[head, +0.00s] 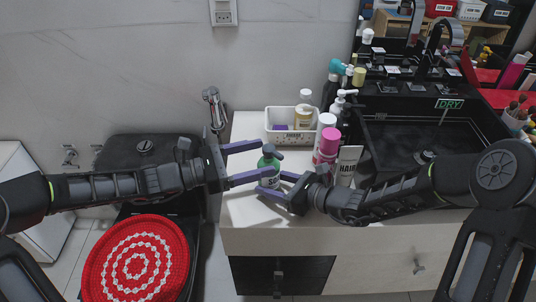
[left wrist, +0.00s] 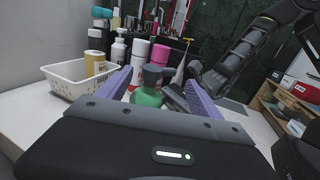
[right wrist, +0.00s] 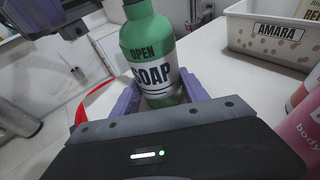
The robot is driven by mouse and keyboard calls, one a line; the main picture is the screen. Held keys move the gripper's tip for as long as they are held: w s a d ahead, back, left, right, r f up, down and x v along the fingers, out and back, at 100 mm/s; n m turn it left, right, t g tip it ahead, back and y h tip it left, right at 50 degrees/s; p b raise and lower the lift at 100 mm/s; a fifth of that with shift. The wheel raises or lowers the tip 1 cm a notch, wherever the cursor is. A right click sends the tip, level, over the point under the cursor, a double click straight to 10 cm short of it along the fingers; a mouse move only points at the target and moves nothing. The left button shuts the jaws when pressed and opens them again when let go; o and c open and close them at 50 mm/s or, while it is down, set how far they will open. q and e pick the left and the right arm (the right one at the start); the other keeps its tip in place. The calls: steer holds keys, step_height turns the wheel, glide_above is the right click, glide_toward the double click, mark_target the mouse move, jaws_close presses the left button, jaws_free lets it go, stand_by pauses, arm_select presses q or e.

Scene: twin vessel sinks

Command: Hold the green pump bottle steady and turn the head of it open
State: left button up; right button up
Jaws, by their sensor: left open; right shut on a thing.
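The green pump bottle (head: 268,172) stands upright near the front left of the white counter, and its dark pump head (head: 271,152) is on top. In the right wrist view the bottle (right wrist: 147,42) shows a label reading "OPEN" and "SOAP". My right gripper (head: 281,185) is shut on the lower body of the bottle, with a purple finger on each side. My left gripper (head: 262,160) is open, its fingers reaching toward the pump head. In the left wrist view the pump head (left wrist: 152,75) sits between the spread fingers, with no clear contact.
A white basket (head: 283,135) stands behind the bottle. Pink and white bottles (head: 328,146) and a white "HAIR" tube (head: 348,165) stand close to the right. A black sink (head: 430,140) lies farther right. A red round mat (head: 136,258) is at lower left.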

arm_select(q)
steer(key=v, duration=0.8)
steer(key=shift+a, duration=0.3)
steer(key=shift+s, duration=0.1)
arm_select(e)
steer(key=o, duration=1.1)
steer(key=shift+c, duration=0.2)
steer(key=v, duration=1.2)
steer(key=shift+r, duration=0.1)
arm_select(q)
steer(key=shift+d, duration=0.1)
arm_select(e)
steer(key=shift+s, duration=0.15)
